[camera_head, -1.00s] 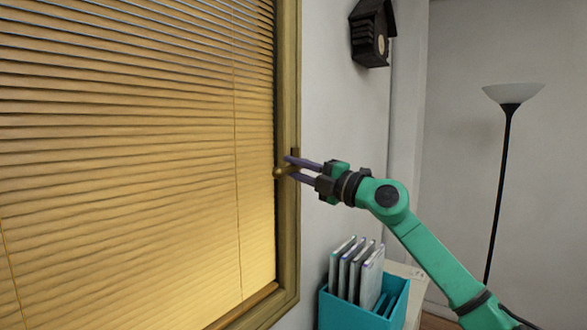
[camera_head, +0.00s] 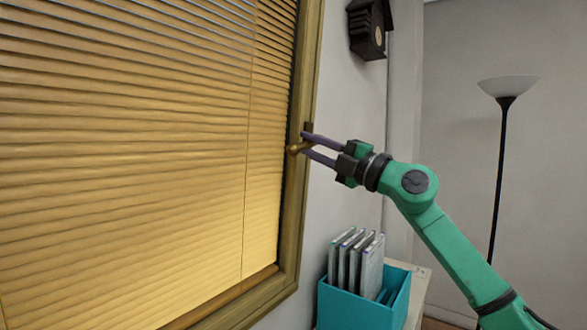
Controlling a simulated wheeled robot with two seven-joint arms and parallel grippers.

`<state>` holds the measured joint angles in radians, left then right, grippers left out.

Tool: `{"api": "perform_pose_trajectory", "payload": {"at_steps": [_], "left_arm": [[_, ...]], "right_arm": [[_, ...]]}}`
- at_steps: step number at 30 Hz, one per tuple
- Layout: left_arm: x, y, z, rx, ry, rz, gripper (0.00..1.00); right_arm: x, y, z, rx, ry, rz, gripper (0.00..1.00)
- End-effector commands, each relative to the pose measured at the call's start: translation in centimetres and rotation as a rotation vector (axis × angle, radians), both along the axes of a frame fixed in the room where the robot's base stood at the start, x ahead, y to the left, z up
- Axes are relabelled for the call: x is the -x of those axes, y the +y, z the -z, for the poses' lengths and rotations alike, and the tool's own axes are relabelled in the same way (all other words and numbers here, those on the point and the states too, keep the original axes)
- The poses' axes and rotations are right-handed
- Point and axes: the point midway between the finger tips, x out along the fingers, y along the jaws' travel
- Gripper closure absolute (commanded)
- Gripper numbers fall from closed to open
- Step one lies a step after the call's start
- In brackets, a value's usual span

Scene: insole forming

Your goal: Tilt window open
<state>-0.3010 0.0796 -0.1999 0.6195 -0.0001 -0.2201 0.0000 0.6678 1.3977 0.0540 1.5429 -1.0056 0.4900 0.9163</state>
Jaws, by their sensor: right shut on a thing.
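The window (camera_head: 300,200) with yellow slatted blinds (camera_head: 140,170) fills the left side. Its right frame edge leans, with the top farther right than the bottom. A brass handle (camera_head: 295,149) sits on that edge, its knob pointing left. My right gripper (camera_head: 307,143) is shut on the handle, one purple finger above it and one below. The fingers partly hide the handle. My left gripper is not in view.
A teal box (camera_head: 345,306) with several upright cases (camera_head: 356,258) stands on a pale surface (camera_head: 421,280) below my right arm. A dark birdhouse-shaped clock (camera_head: 368,30) hangs on the wall above. A floor lamp (camera_head: 500,160) stands at right.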

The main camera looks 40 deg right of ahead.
Motion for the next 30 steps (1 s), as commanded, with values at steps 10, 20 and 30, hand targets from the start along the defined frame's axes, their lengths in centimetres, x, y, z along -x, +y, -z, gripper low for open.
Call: {"api": "perform_pose_trajectory", "payload": {"at_steps": [10, 20, 30], "left_arm": [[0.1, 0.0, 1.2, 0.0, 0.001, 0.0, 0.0], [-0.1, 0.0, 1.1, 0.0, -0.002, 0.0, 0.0], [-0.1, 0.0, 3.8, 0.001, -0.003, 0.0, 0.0]], "right_arm": [[0.9, -0.3, -0.2, -0.009, -0.025, 0.001, 1.0], [0.9, -0.3, -0.1, -0.008, -0.024, 0.001, 0.48], [2.2, -0.8, 1.3, -0.005, -0.023, 0.003, 0.48]]}}
